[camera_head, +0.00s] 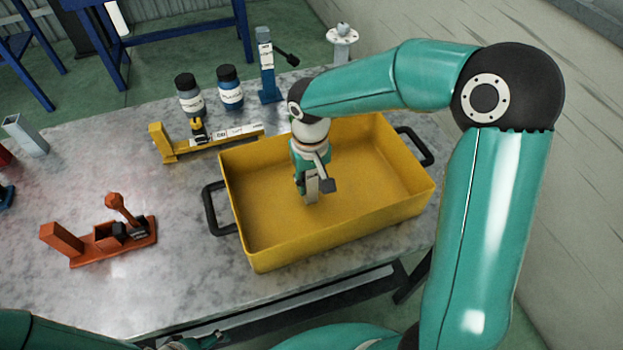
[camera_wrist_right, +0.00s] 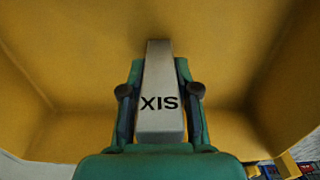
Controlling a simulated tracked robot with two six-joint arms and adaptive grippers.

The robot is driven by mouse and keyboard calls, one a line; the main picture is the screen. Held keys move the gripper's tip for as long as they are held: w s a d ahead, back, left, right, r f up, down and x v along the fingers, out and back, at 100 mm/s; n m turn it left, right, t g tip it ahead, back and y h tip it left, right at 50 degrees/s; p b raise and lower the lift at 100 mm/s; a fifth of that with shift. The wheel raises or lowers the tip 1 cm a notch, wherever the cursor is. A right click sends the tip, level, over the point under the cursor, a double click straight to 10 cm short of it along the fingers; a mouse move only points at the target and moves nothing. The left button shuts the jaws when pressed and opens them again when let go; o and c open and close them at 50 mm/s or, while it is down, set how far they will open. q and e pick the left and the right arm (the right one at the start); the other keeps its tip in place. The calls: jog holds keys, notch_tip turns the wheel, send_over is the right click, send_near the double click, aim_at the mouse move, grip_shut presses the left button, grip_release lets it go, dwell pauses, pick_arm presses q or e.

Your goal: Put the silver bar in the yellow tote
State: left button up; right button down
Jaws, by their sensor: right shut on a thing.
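The yellow tote (camera_head: 262,245) stands on the table with black handles at its two ends. My right gripper (camera_head: 314,188) reaches down inside the tote near its middle. It is shut on the silver bar, a pale grey block marked "XIS" (camera_wrist_right: 160,85) in the right wrist view. The bar's lower part also shows in the head view (camera_head: 311,185), pointing down within the tote walls. I cannot tell whether the bar touches the tote floor. The tote otherwise looks empty. My left gripper (camera_head: 195,342) shows only in part at the bottom edge, and its jaws are not clear.
An orange clamp-like tool (camera_head: 100,240) lies left of the tote. A yellow bar tool (camera_head: 205,142), two dark-lidded jars (camera_head: 190,95) and a blue tool (camera_head: 268,70) stand behind it. A grey hollow tube (camera_head: 27,137) is at the far left. The front-left tabletop is clear.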

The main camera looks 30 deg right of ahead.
jog(key=c, duration=0.8)
grip_release()
jog(key=shift+c, duration=0.2)
jog(key=shift+r, duration=0.1)
notch_tip(320, 180, up, 12)
jog(key=shift+f, duration=0.1)
